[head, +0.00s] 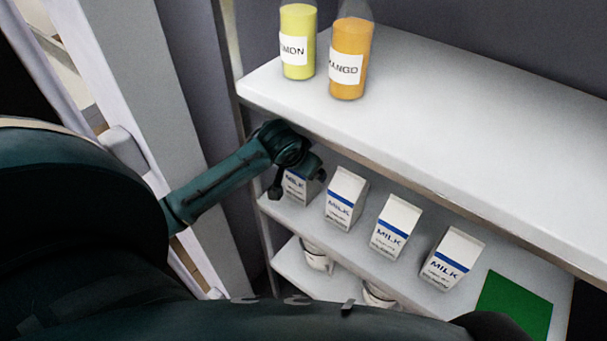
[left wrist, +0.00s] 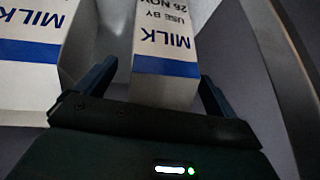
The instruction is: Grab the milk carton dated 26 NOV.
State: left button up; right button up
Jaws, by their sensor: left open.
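The milk carton dated 26 NOV (left wrist: 166,88) is white with a blue band; its print reads upside down in the left wrist view. My left gripper (left wrist: 157,78) is open, with one finger on each side of this carton. In the head view, my left gripper (head: 294,182) is at the leftmost milk carton (head: 299,190) on the middle shelf and hides part of it. I cannot tell whether the fingers touch the carton. A neighbouring milk carton (left wrist: 32,62) stands close to one finger; its date is not readable. My right gripper is not in view.
Three more milk cartons, (head: 345,198) being the nearest, stand in a row to the right, beside a green mat (head: 514,305). White cups (head: 317,262) stand below.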

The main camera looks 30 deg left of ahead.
pick_arm(q)
jog(key=shift+w+f, duration=0.1)
jog(key=shift+f, duration=0.05)
jog(key=c, duration=1.8)
jog(key=shift+c, duration=0.5)
